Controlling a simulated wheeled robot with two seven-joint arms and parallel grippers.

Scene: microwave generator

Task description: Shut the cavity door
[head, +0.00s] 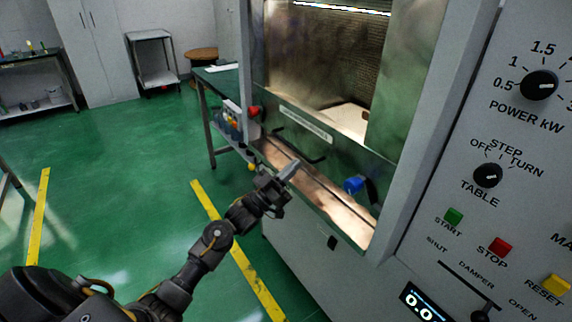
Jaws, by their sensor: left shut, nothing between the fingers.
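The cavity door (345,148) appears as a panel with a pale label strip and a dark bar handle (301,148) across the front of the grey microwave generator. A copper-coloured strip (325,194) shows below the panel, so a gap seems to remain under its lower edge. The cavity interior (330,60), with a mesh back and a pale slab, shows above the panel. My left gripper (290,170) is shut and empty, its fingertips just below the handle in the picture. Whether they touch the door I cannot tell. My right gripper is out of view.
A blue knob (354,184) and a red knob (254,111) sit at the front opening. The control panel (515,165) is on the right. A green-topped table (218,80) stands beside the machine. The green floor to the left is open.

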